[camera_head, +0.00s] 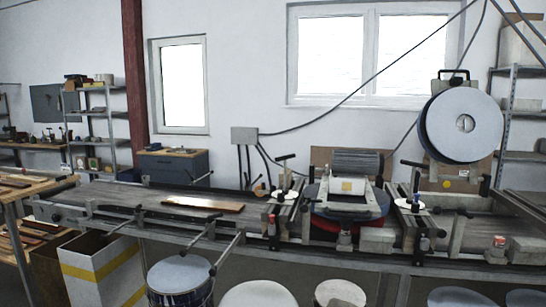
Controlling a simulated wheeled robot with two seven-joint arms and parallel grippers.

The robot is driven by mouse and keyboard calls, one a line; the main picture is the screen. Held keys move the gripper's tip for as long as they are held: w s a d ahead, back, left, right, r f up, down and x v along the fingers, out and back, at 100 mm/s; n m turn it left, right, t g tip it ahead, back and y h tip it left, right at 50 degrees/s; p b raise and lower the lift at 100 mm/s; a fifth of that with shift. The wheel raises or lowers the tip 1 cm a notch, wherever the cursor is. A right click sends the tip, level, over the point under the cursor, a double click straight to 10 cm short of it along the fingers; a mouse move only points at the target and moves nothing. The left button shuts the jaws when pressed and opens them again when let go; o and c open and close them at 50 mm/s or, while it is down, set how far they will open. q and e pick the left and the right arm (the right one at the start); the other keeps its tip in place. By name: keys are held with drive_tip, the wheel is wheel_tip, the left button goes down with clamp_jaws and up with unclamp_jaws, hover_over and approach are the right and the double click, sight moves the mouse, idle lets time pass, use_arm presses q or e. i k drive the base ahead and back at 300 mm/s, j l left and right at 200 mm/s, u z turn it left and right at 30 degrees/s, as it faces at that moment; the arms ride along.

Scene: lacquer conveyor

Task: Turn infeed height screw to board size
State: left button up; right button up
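The conveyor machine (110,205) runs across the view. A T-handled upright screw (285,172) with a white disc (285,196) at its foot stands left of the central roller unit. A similar T-handled screw (414,180) with a white disc (412,205) stands to the right of the unit. The left one is on the side where a brown board (203,203) lies flat on the conveyor. Any scale marks on the discs are too small to read. Neither of my grippers is in view.
The central unit (348,187) and a large grey wheel (461,125) rise above the line. A lidded drum (180,278) and a white box with yellow stripes (103,270) stand in front, below the conveyor. Long handles (227,250) stick out from its front side. A wooden rack (30,190) is at far left.

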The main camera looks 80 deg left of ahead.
sight(285, 158)
drive_tip(key=j+u, duration=0.1)
drive_tip(key=u, duration=2.6)
